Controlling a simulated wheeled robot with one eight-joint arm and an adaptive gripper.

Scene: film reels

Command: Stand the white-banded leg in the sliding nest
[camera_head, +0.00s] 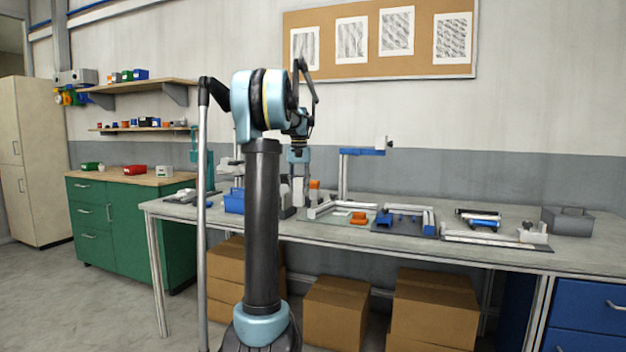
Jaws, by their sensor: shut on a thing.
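My gripper (299,178) points down over the back of the bench, left of the middle, partly behind my own arm. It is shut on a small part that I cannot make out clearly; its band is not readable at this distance. Several dark and blue rod-like parts (482,221) lie on the right of the bench, one with a pale end. I cannot tell for sure which piece is the sliding nest; a pale rail fixture (490,239) with an upright block at its right end lies in front of the rods.
The grey bench (410,252) also carries a blue bin (234,201), pale frame (325,208), orange piece (358,218), blue-framed tray (405,222), tall blue-topped post (343,175) and grey toolbox (567,221). Cardboard boxes (335,310) fill the space below.

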